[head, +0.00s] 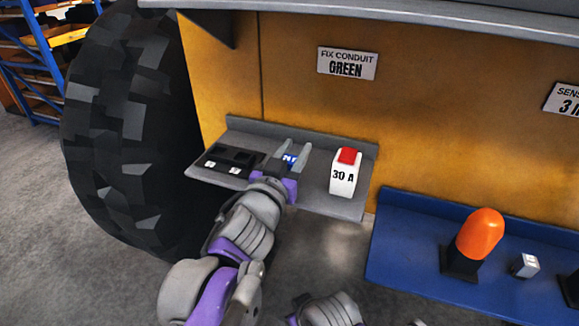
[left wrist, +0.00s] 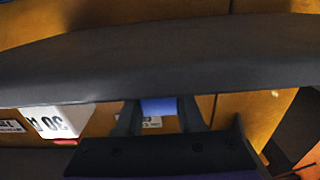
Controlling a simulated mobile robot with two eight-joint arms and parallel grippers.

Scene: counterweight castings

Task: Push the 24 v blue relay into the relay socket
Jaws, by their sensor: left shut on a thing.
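The blue relay (head: 289,159) shows as a small blue block with white lettering between the fingers of my left gripper (head: 292,155). The gripper is shut on it above the grey shelf. In the left wrist view the blue relay (left wrist: 158,106) also sits between the two dark fingers (left wrist: 160,115); its underside and most of its faces are hidden. A black fixture (head: 236,155) with small white labels, which looks like the relay socket, is on the shelf to the left of the gripper, apart from the relay. My right gripper is not in view.
A white block marked 30 A with a red top (head: 343,174) stands on the grey shelf (head: 318,201) to the right of the gripper. A raised back edge and yellow panel (head: 420,120) lie behind. A blue shelf (head: 400,250) at right holds an orange lamp (head: 481,234).

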